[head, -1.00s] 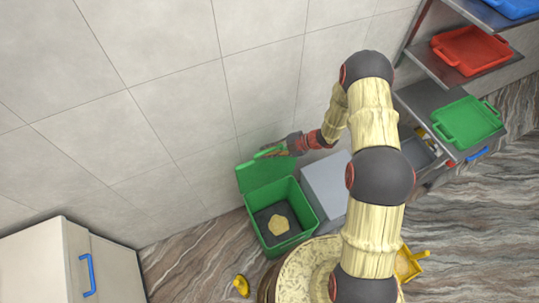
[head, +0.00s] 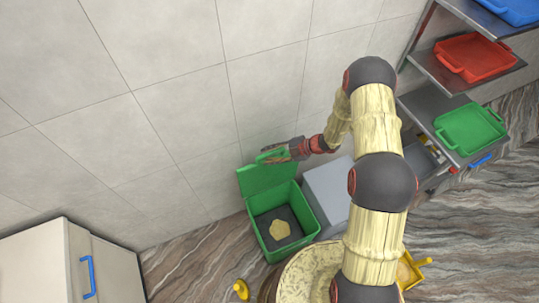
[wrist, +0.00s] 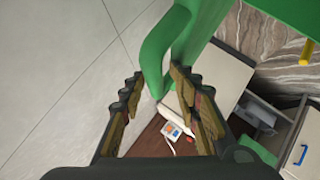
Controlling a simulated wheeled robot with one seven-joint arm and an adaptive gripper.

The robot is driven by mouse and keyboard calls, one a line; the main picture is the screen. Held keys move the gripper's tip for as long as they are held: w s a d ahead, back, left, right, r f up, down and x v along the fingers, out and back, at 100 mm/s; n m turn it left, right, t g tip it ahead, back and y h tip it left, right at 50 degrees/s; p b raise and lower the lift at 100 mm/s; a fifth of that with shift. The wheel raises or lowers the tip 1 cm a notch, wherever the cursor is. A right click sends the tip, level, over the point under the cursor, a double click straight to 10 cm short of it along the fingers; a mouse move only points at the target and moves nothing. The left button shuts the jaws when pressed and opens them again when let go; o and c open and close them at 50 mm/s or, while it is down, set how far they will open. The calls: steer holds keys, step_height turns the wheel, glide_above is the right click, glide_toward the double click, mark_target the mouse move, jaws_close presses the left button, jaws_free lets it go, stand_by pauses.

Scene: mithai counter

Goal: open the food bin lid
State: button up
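The green food bin (head: 308,215) stands on the floor against the wall in the head view. Its green lid (head: 262,180) is swung up and leans back towards the wall, so the bin is open. A pale yellow lump lies on the dark bottom inside. My gripper (head: 273,154) is at the lid's upper edge. In the wrist view my gripper (wrist: 157,84) has its two fingers spread apart, with the lid's green looped handle (wrist: 152,58) in front of and between the tips. I cannot tell whether a finger touches it.
A grey box (head: 327,190) stands right beside the bin. A round drum-like thing (head: 300,275) is in front. A shelf with a green tray (head: 470,128) and a red tray (head: 472,58) is at right. A white cabinet (head: 35,265) is at lower left. A small yellow object (head: 241,288) is on the floor.

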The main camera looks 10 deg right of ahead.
steer(key=shift+d, duration=0.1)
steer(key=v, duration=1.2)
